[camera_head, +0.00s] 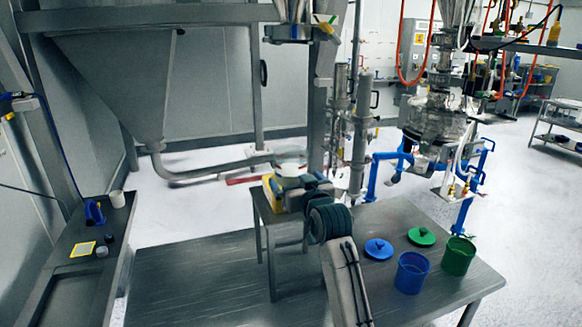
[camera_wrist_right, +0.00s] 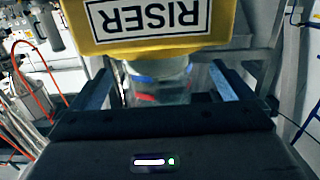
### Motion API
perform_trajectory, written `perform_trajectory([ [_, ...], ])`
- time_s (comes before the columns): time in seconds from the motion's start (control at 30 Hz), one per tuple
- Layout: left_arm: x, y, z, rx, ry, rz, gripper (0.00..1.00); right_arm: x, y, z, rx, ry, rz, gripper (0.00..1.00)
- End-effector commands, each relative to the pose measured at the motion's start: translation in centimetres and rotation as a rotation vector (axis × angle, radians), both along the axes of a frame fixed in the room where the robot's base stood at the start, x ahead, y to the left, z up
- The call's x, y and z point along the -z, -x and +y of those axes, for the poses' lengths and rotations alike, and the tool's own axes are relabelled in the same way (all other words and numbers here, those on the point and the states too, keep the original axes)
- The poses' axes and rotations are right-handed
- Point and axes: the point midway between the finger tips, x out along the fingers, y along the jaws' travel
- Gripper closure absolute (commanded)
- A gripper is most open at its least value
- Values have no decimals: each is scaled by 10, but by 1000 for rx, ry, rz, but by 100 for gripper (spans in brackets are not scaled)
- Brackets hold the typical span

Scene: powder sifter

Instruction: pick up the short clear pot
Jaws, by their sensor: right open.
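The short clear pot (camera_wrist_right: 158,88) shows in the right wrist view between my two open fingers, with blue and red seen through it. That view is upside down, so the pot stands on the yellow riser block (camera_wrist_right: 150,25) marked RISER. In the head view the pale top of the pot (camera_head: 289,167) shows just beyond my right gripper (camera_head: 300,184), and the riser (camera_head: 268,188) is largely hidden behind the gripper. My right gripper (camera_wrist_right: 157,90) is open, with one finger on each side of the pot. I cannot tell whether either finger touches it. My left gripper is not in view.
The riser stands on a small metal stand (camera_head: 259,214). To the right, a grey table (camera_head: 440,298) bears a blue bucket (camera_head: 412,275), a green bucket (camera_head: 458,258), a blue lid (camera_head: 378,249) and a green lid (camera_head: 422,237). A bench (camera_head: 70,300) with small items is at left.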

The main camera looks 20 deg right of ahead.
Motion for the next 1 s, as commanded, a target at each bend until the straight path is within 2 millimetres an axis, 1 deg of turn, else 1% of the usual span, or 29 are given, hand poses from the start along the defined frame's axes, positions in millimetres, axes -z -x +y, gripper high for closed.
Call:
perform_trajectory([
  [0.03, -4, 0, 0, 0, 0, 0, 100, -1, -5, 0, 0, 0, 1, 0],
  [0.17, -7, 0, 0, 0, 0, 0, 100, -1, -12, 0, 0, 0, 2, 0],
  [0.23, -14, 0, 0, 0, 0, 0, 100, -4, -18, -1, 0, 1, 2, 0],
  [0.4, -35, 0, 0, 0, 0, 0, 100, -10, -40, -3, 0, 0, 2, 0],
  [0.53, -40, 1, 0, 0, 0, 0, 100, -6, -55, -3, 0, 0, 3, 0],
  [0.67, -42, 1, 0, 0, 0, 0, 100, -3, -61, -2, 0, 0, 1, 0],
  [0.87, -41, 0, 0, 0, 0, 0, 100, -2, -61, -2, 0, 0, 1, 0],
  [0.97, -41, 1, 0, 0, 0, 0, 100, -2, -61, -2, 0, 0, 1, 18],
  [1.0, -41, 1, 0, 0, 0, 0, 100, -2, -61, -2, 0, 0, 1, 26],
])
